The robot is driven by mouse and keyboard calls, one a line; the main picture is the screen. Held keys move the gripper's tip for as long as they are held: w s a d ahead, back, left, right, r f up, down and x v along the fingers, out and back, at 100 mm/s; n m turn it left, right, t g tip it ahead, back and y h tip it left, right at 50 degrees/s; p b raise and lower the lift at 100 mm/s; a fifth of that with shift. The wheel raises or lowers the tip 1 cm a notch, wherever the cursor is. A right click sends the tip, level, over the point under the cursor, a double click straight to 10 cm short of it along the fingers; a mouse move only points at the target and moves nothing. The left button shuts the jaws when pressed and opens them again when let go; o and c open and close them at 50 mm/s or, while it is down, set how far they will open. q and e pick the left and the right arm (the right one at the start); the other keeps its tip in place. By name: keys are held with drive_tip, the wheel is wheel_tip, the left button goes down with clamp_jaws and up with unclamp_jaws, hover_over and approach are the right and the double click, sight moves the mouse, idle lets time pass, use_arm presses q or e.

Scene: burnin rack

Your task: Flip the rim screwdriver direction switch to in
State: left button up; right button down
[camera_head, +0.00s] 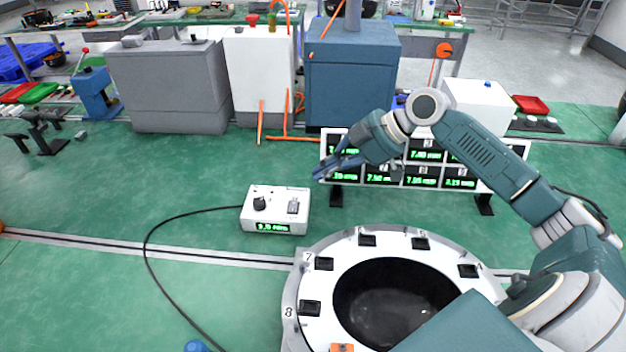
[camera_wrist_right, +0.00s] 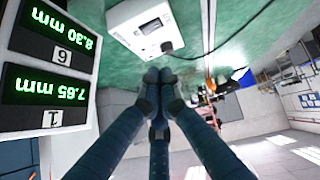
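A white control box (camera_head: 276,210) sits on the green surface left of the ring. It has a black knob (camera_head: 260,203), a small switch (camera_head: 293,206) and a green-lit display on its front. I cannot read which way the switch is set. The box also shows upside down in the right wrist view (camera_wrist_right: 145,28). My right gripper (camera_head: 322,172) is above and behind the box, apart from it. Its fingertips are together and empty in the right wrist view (camera_wrist_right: 158,76). My left gripper is not recognisable in view.
A white ring (camera_head: 300,275) with numbered black sockets stands in front, an orange item (camera_head: 342,348) on its rim. A display rack (camera_head: 422,180) stands behind. A black cable (camera_head: 150,237) runs from the box toward a blue thing (camera_head: 197,346), cut off below. Open green surface lies left.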

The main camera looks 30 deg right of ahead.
drive_tip(key=p, duration=0.2)
hover_over(290, 203)
drive_tip(key=s+d, duration=0.1)
drive_tip(key=s, duration=0.1)
drive_tip(key=f, duration=0.5)
drive_tip(key=shift+s+f, duration=0.2)
drive_tip(key=shift+f, duration=0.2)
drive_tip(key=f, duration=0.1)
drive_tip(key=f+p, duration=0.1)
drive_tip(key=f, duration=0.1)
drive_tip(key=shift+w+d+f, duration=0.15)
drive_tip(key=shift+d+f, duration=0.05)
drive_tip(key=shift+f, duration=0.05)
use_arm(q)
drive_tip(key=r, duration=0.3)
drive_tip(key=shift+w+d+r, duration=0.35)
use_arm(e)
drive_tip(key=shift+f, duration=0.4)
use_arm(q)
drive_tip(key=shift+a+f, duration=0.1)
use_arm(e)
drive_tip(key=shift+w+d+f+b, duration=0.15)
drive_tip(key=shift+w+f+b, duration=0.05)
drive_tip(key=shift+f+b, duration=0.5)
drive_tip(key=shift+r, duration=0.35)
use_arm(q)
drive_tip(key=shift+f, duration=0.65)
